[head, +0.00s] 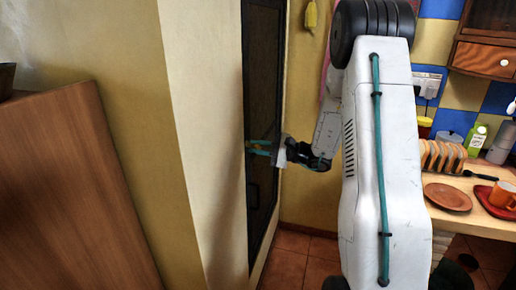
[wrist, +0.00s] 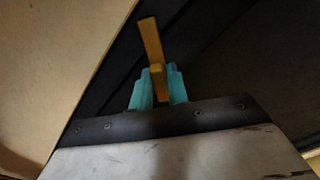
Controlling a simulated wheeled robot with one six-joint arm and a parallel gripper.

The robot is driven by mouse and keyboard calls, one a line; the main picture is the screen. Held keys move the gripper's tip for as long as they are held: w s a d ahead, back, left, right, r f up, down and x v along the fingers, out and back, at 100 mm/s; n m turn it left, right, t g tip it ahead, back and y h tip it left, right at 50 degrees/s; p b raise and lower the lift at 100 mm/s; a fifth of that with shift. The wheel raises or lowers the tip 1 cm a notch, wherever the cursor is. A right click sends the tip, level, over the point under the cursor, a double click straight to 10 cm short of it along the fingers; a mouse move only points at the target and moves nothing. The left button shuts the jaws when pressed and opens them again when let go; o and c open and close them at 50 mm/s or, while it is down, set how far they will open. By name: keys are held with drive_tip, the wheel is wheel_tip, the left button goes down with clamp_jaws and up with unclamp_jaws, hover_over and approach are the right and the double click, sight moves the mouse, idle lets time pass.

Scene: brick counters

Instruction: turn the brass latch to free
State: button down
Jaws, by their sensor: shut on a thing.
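The brass latch (wrist: 151,42) is a flat, yellow-brown bar on a dark door (wrist: 110,70). In the wrist view it stands nearly upright, its top leaning a little to the left. My gripper (wrist: 159,78) has teal fingers, one on each side of the latch's lower part, and is shut on it. In the head view the gripper (head: 262,147) reaches left to the dark door (head: 263,100), set in a pale frame. There the latch shows only as a small yellowish bit (head: 249,145) at the fingertips.
A cream wall (head: 200,130) and a wooden panel (head: 70,190) stand on the left. Tiled floor (head: 300,255) shows below the door.

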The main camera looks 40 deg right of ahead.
drive_tip(key=m, duration=0.5)
drive_tip(key=shift+m, duration=0.3)
drive_tip(key=m, duration=0.5)
idle(0.4)
drive_tip(key=c, duration=1.4)
unclamp_jaws()
drive_tip(key=shift+c, duration=0.2)
